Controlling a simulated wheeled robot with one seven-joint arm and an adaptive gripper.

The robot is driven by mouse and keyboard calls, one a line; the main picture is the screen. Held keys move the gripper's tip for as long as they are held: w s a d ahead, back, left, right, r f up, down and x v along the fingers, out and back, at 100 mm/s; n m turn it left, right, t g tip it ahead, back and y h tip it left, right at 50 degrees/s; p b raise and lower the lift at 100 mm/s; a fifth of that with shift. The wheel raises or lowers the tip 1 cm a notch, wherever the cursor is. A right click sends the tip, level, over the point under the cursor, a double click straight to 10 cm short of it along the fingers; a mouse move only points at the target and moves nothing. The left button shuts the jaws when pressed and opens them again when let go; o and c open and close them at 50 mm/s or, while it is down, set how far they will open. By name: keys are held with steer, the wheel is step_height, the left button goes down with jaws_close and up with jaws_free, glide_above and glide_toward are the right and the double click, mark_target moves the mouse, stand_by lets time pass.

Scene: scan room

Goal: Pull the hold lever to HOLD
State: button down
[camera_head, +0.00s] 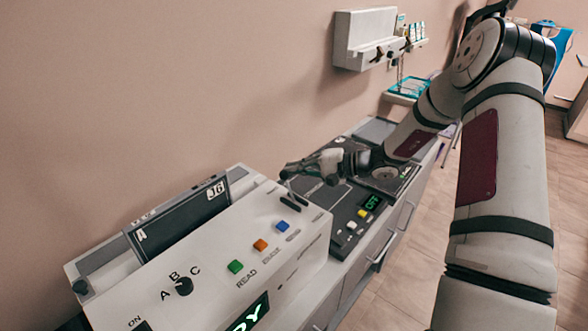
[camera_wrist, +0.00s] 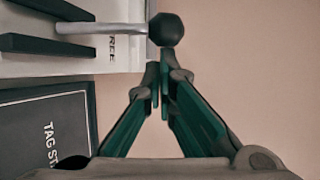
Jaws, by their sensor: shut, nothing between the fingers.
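The hold lever shows in the wrist view as a black ball knob (camera_wrist: 166,29) on a pale metal rod, beside a dark slot and the word FREE. In the head view the lever (camera_head: 290,189) stands small at the right end of the white console (camera_head: 215,240), its knob largely hidden by my gripper. My gripper (camera_head: 287,172) is over that end of the console. In the wrist view my gripper (camera_wrist: 161,72) has its fingers together and empty, tips just below the knob in the picture. I cannot tell whether they touch it.
A dark panel (camera_wrist: 45,132) with printed text lies beside the console. The console carries green, orange and blue buttons, an A-B-C knob (camera_head: 184,287) and a screen (camera_head: 180,218).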

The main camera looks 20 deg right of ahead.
steer(key=shift+s+d+r+n+t+y, duration=0.25)
steer(key=shift+s+d+n+t+y, duration=0.15)
steer(key=shift+s+t+y, duration=0.25)
stand_by(0.3)
steer(key=s+n+y, duration=0.1)
steer(key=s+d+n+t+y, duration=0.1)
steer(key=y, duration=0.1)
steer(key=s+n+t+y+b, duration=0.1)
steer(key=y, duration=0.1)
steer(key=shift+s+d+r, duration=0.1)
steer(key=shift+d+r, duration=0.05)
steer(key=shift+d, duration=0.25)
steer(key=v, duration=1.2)
steer(key=shift+a, duration=0.1)
